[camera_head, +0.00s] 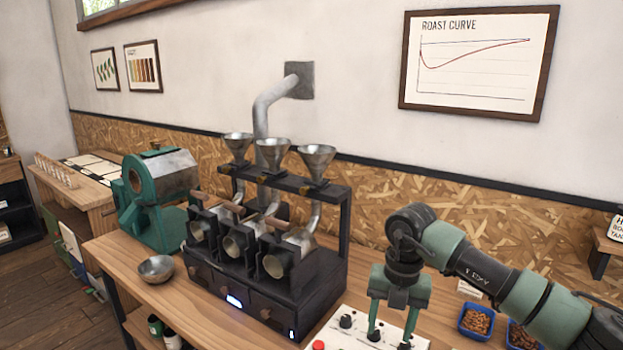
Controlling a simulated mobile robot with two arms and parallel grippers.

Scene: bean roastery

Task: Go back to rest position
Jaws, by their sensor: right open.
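My right gripper (391,332) points down over a white control panel (338,331) with dark knobs and a red button (318,345). It is open, with nothing seen between its fingers. Whether the fingertips touch the panel or a knob cannot be told. My right arm comes in from the right edge. My left gripper is not in view.
A black roaster (290,290) with three metal funnels stands left of the gripper. A metal bowl (156,268) sits on the wooden bench, near a green machine (150,205). A blue tray of beans (477,321) lies below my right arm, with another partly hidden beside it.

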